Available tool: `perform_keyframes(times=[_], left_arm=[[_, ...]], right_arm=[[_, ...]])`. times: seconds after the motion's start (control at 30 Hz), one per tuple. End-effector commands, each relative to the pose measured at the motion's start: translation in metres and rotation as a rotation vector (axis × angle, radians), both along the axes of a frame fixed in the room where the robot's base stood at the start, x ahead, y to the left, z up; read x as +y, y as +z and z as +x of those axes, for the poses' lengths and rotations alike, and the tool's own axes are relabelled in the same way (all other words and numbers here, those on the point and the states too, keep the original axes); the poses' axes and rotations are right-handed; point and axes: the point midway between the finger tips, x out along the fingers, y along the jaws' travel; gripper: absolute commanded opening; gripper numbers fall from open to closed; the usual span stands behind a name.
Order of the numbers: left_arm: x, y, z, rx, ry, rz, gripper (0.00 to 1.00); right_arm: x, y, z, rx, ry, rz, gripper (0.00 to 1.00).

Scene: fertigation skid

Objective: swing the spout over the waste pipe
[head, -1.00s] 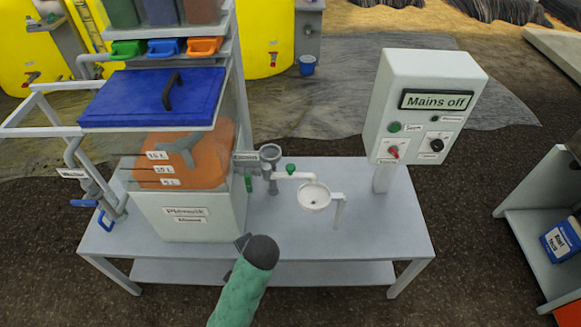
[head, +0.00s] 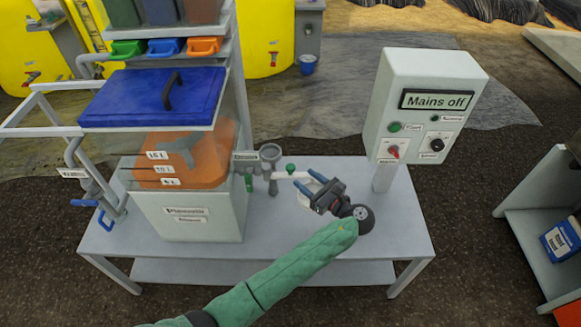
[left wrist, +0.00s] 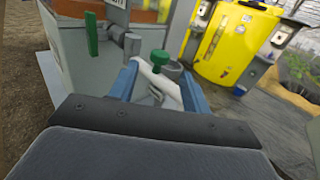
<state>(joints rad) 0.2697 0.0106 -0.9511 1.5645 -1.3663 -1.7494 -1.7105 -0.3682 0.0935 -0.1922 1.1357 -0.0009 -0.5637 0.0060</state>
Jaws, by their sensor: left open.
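The white spout (head: 284,175) runs to the right from the pipework beside the mixing tank, with a green knob (head: 290,168) on it. In the left wrist view the white spout (left wrist: 158,88) shows between my fingers. My left gripper (head: 305,179) is open at the spout's outer end, its blue fingers on either side. It also shows in the left wrist view (left wrist: 157,68). I cannot tell whether the fingers touch the spout. A grey open-topped pipe (head: 270,152), perhaps the waste pipe, stands close by on the left. The white bowl (head: 304,200) is mostly hidden by my gripper. My right gripper is out of view.
The tank (head: 195,215) with its blue lid (head: 150,98) stands on the left of the bench (head: 395,230). A control box (head: 425,105) reading "Mains off" stands at the right. The bench's front right is clear.

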Motion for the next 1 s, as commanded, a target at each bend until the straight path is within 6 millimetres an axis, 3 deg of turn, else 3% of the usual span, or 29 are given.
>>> perform_keyframes(times=[0.13,0.23,0.63,1.0], left_arm=[[0.005,0.003,0.007,0.0,0.0,0.01,0.48],[0.014,0.004,0.015,-0.001,0.001,0.011,0.48],[0.049,0.002,0.05,0.0,0.0,0.007,0.48],[0.054,0.0,0.055,0.001,0.0,0.004,0.48]], right_arm=[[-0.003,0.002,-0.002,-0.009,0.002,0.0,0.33],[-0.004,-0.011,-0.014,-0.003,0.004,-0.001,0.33],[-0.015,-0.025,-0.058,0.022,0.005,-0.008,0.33],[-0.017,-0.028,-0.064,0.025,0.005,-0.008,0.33]])
